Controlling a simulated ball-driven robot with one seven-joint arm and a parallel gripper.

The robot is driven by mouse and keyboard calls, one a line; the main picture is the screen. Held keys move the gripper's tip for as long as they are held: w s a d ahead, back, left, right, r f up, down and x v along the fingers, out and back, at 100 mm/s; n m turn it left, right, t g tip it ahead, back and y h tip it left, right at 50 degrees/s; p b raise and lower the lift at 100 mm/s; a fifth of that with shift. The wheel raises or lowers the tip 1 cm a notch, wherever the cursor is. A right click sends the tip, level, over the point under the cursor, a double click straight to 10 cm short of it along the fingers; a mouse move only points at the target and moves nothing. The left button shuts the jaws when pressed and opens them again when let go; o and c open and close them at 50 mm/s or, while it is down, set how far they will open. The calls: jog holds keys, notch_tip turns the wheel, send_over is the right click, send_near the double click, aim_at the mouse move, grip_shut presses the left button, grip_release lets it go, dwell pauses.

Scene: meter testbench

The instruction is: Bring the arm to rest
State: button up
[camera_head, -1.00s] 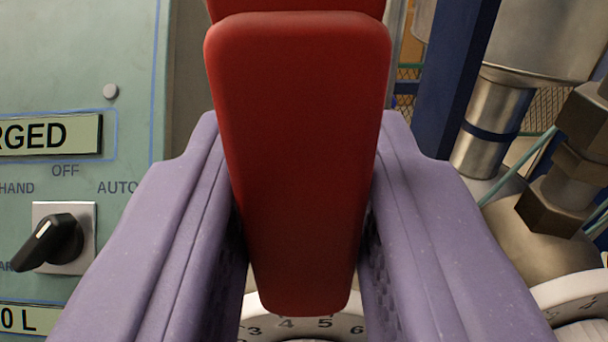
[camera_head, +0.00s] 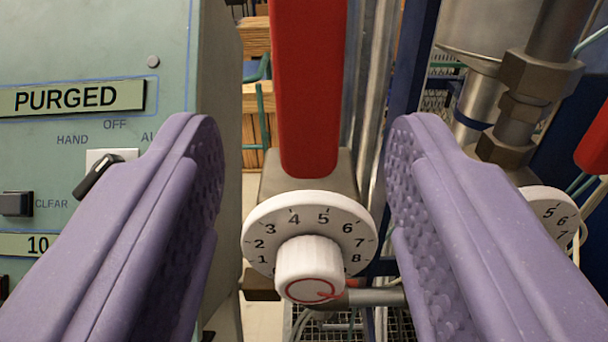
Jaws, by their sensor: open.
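My gripper (camera_head: 305,165) shows its two purple fingers in the head camera view, spread wide apart with nothing between their pads. Beyond the gap a red lever (camera_head: 308,90) hangs upright, its top cut off by the frame. Below it is a white numbered dial (camera_head: 262,222) with a white knob (camera_head: 308,262) at its centre. The fingers stand to either side of the lever and dial in the picture, and appear nearer to the camera than both.
A pale green panel (camera_head: 60,45) with a PURGED label (camera_head: 80,97) and a black selector switch (camera_head: 98,176) stands at left. At right are a second dial (camera_head: 548,212), metal pipe fittings (camera_head: 540,85) and another red handle (camera_head: 594,140). A blue post (camera_head: 408,65) rises behind.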

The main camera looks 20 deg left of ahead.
jog(key=shift+v, duration=0.8)
jog(key=s+d+r+m+h+b, duration=0.2)
jog(key=r+h+b, duration=0.25)
jog(key=r, duration=0.25)
jog(key=s+d+r+m+h+b, duration=0.1)
jog(key=d+r+h+b, duration=0.2)
jog(key=r+b, duration=0.3)
jog(key=s+a+r+m+g+b, duration=0.1)
jog(key=s+r+b, duration=0.4)
jog(key=s, duration=0.9)
notch_tip(320, 180, up, 3)
jog(key=shift+s+f+y, duration=0.1)
jog(key=shift+s+y, duration=0.25)
